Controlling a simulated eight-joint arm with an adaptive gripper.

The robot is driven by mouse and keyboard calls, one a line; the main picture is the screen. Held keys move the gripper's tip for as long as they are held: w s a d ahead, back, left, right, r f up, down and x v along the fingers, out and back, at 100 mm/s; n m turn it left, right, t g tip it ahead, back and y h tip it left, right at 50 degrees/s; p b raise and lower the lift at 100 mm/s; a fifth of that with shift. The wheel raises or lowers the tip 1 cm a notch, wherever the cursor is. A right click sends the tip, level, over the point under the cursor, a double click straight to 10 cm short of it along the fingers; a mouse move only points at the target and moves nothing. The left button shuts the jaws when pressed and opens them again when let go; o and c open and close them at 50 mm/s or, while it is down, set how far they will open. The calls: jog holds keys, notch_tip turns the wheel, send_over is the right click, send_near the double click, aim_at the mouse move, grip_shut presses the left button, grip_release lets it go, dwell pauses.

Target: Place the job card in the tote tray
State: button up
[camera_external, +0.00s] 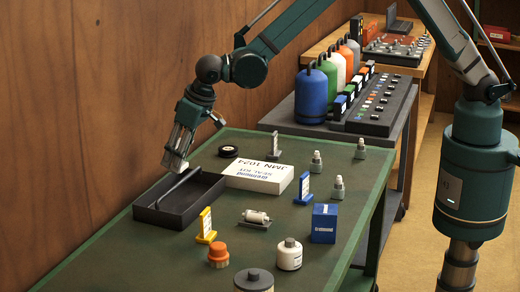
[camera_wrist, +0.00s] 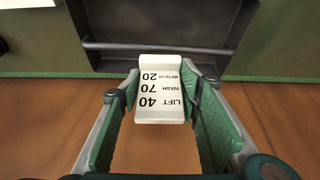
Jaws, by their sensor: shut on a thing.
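The white job card (camera_wrist: 160,92), printed LIFT 40, WASH 70, BENCH 20, is between the two fingertips of my gripper (camera_wrist: 162,88) in the wrist view. My gripper (camera_external: 178,152) is shut on it. In the external view the card's pale end (camera_external: 174,163) shows below the fingers, above the far left end of the tray, near the wall. The dark tote tray (camera_external: 165,218) lies on the green bench with a grey bar across it. In the wrist view the tray (camera_wrist: 112,62) is beyond the card; I cannot tell whether they touch.
A white box (camera_external: 257,177) lies right of the tray, with a black ring (camera_external: 228,151) behind it. A yellow stand (camera_external: 206,227) and an orange-capped jar (camera_external: 218,256) are near its front. The wooden wall (camera_external: 80,110) runs close along the left.

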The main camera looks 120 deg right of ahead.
jog(key=shift+f, duration=1.85)
jog(key=shift+f, duration=0.2)
jog(key=o, duration=0.9)
jog(key=shift+r, duration=0.25)
jog(key=shift+v, duration=5.95)
jog(key=shift+s, duration=0.1)
